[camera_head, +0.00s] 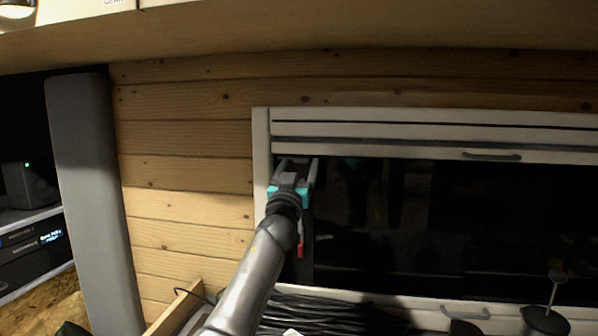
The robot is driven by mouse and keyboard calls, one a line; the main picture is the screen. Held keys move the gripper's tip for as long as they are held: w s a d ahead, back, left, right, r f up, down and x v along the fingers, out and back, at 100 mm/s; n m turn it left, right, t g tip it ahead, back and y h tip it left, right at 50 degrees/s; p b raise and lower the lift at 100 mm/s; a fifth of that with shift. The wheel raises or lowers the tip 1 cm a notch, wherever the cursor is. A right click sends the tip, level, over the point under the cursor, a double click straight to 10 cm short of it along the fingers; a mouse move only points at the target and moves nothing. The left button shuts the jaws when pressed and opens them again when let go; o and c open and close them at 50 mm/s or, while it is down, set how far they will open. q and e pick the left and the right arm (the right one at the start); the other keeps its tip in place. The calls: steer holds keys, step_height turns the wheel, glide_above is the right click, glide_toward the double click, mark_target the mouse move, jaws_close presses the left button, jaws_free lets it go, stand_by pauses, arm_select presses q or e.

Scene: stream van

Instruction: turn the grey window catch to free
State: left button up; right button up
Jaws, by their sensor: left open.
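The window has a pale frame (261,180) and a dark pane (470,220) on the wooden wall. My left gripper (298,162), grey with teal parts, is at the upper left of the window, by the inner edge of the frame. Its fingers are apart. I cannot make out the grey catch clearly; the gripper covers that spot, and I cannot tell whether the fingers touch anything. A small red piece (300,249) shows just right of my arm, below the gripper. My right gripper is not in view.
A dark bar handle (491,156) sits on the upper window rail and another handle (466,313) on the lower one. A shelf (340,25) overhangs the top. A grey upright panel (92,190) stands left. Dark coiled cable (320,313) lies below the window.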

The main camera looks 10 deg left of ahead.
arm_select(q)
steer(key=shift+w+r, duration=0.1)
steer(key=shift+w, duration=0.1)
jaws_close()
stand_by(0.6)
